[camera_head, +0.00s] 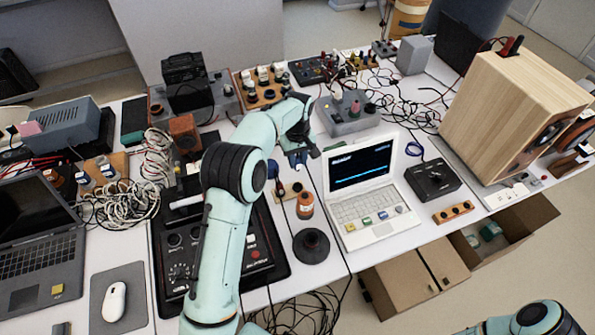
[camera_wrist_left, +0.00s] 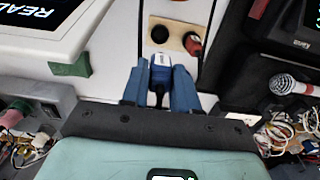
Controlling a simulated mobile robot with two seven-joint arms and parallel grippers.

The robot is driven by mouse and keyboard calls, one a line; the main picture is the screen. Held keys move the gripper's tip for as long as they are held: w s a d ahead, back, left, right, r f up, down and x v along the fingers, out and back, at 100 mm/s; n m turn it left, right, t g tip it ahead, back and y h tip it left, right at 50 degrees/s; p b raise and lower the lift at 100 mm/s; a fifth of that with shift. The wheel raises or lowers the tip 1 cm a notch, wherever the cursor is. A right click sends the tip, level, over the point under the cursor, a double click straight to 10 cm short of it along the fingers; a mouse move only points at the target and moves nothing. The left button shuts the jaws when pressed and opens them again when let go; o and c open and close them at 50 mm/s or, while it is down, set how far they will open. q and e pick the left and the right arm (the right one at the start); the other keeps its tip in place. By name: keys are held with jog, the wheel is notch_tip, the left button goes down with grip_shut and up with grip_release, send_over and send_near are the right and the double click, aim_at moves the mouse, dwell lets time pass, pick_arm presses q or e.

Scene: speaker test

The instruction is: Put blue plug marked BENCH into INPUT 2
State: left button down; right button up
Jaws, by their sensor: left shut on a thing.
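My left gripper (camera_head: 298,160) reaches over the middle of the table, left of the white laptop. In the left wrist view its blue fingers are shut on a blue plug (camera_wrist_left: 161,66) with a pale label; the lettering is too small to read. Just beyond the plug lies a small wooden plate (camera_wrist_left: 175,36) with a black round part and a red part; it also shows in the head view (camera_head: 285,189). The plug appears apart from the plate, though its height above it is unclear. I cannot read any INPUT 2 marking. My right gripper is out of view.
The white laptop (camera_head: 372,208) stands right of the gripper, the black control panel (camera_head: 272,272) left. An orange-brown jar (camera_head: 305,205) and a dark round base (camera_head: 311,246) stand nearby in front. A grey box (camera_head: 348,113) and cables lie behind. A wooden speaker (camera_head: 505,115) stands right.

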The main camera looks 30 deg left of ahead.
aim_at(297, 157)
pick_arm(q)
notch_tip(297, 157, up, 9)
jog(key=shift+f+p, duration=0.2)
jog(key=shift+p, duration=0.35)
jog(key=s+a+f+n+b, duration=0.3)
jog(key=s+a, duration=0.9)
jog(key=s, duration=0.2)
jog(key=s+a+f+n+b, duration=0.1)
jog(key=s+a+b, duration=0.1)
jog(key=s, duration=0.7)
jog(key=s+a+f+n+b, duration=0.1)
jog(key=s+a+f+n, duration=0.1)
jog(key=s, duration=0.7)
jog(key=shift+d+f+b, duration=0.15)
jog(key=shift+f+b, duration=1.95)
jog(key=shift+f, duration=0.3)
jog(key=shift+f+b, duration=0.4)
jog(key=shift+f, duration=0.25)
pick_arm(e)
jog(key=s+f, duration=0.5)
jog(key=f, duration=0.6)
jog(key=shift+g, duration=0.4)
pick_arm(q)
jog(key=shift+f, duration=0.3)
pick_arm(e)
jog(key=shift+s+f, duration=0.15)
pick_arm(q)
jog(key=c, duration=0.8)
grip_release()
